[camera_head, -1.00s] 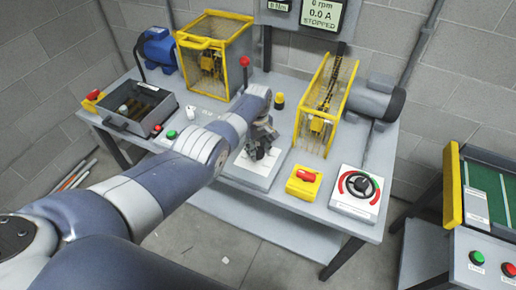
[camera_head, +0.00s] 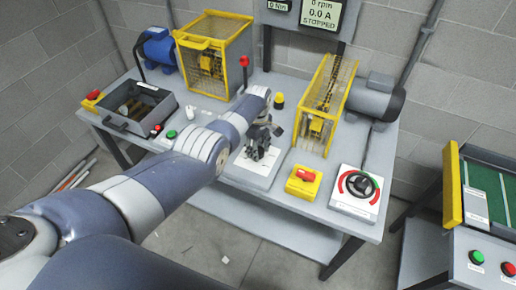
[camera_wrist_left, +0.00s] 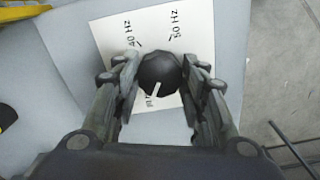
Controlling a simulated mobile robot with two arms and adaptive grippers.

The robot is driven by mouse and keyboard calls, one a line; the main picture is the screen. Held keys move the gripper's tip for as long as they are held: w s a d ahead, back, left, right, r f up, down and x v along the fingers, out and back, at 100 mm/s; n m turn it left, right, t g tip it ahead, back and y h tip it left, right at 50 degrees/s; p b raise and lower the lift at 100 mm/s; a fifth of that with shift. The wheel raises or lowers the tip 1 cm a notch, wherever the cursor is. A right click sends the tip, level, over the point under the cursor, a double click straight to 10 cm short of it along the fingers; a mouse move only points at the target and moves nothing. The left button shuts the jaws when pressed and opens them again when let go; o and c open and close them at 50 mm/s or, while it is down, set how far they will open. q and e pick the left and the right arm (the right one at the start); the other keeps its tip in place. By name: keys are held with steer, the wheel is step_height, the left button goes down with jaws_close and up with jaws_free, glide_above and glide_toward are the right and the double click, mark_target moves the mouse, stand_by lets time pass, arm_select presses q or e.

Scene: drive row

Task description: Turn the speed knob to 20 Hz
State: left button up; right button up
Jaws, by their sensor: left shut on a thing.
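The speed knob (camera_wrist_left: 158,73) is round and black with a white pointer line, seen from above in the left wrist view. The pointer is directed toward the lower left of that picture, near a partly covered label. The white dial plate (camera_wrist_left: 120,32) bears the printed marks 40 Hz and one that looks like 50 or 80 Hz; other marks are hidden. My left gripper (camera_wrist_left: 160,80) is shut on the knob, one finger on each side. In the head view my left gripper (camera_head: 260,150) is over the white plate (camera_head: 237,170) and hides the knob.
A yellow box with a red button (camera_head: 304,180) and a red-marked rotary switch (camera_head: 358,186) are to the right. Yellow cages (camera_head: 213,55) (camera_head: 325,105) stand behind. The display (camera_head: 322,14) reads 0 rpm, 0.0 A, STOPPED.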

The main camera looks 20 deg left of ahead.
arm_select(q)
steer(key=o, duration=1.1)
steer(key=shift+r, duration=0.2)
step_height(320, 180, up, 12)
steer(key=shift+f, duration=0.15)
